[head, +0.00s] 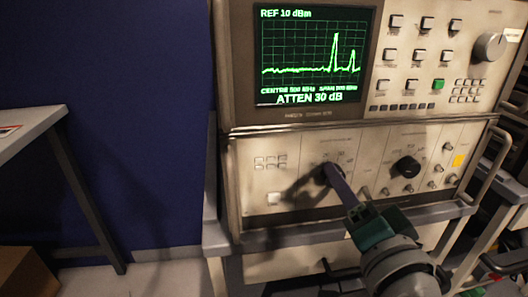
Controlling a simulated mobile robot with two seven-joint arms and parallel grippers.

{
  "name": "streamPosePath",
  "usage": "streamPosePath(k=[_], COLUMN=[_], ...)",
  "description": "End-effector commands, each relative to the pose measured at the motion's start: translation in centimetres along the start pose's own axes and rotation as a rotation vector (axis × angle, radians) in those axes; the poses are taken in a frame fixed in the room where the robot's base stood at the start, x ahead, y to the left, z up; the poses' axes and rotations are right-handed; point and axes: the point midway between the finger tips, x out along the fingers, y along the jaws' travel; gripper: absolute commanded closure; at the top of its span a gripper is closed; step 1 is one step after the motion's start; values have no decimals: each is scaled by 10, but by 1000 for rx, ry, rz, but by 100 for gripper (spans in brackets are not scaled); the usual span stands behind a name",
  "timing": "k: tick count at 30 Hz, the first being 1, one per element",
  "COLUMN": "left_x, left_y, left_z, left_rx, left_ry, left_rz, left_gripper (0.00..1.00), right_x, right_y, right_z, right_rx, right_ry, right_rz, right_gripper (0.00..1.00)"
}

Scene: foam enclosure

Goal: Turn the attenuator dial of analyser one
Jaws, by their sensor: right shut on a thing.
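The analyser (232,180) is a beige unit with a green-trace screen (314,55) reading "ATTEN 30 dB" and "REF 10 dBm". The attenuator dial (326,168) is a dark knob on the lower panel, with printed marks above and to its right. My right gripper (334,174) reaches up from the lower right, and its purple fingers are shut on the dial, partly hiding it. The dial's pointer is hard to make out. My left gripper is not in view.
A second black knob (406,167) and several small connectors lie to the right on the lower panel. The analyser stands on a grey cart (216,239). A grey table (32,138) stands at left before a dark blue wall (140,100). A metal handle (492,160) juts out at right.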

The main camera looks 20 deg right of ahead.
Motion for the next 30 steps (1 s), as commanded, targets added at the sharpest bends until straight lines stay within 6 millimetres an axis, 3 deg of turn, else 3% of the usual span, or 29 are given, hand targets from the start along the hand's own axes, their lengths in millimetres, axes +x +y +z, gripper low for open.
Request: streamPosePath(k=[4,5,12,23,30], left_x=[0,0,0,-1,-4], left_y=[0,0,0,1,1], left_z=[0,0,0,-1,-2], left_rx=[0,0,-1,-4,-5], left_ry=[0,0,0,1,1], left_rz=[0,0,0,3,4], left_gripper=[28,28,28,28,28], right_x=[0,0,0,-6,-51], right_y=[0,0,0,0,1], right_z=[0,0,0,0,0], right_rx=[-1,-1,-2,-3,-3], right_ry=[0,0,0,-1,-4], right_rz=[0,0,0,1,4], right_gripper=[100,57,30,28,28])
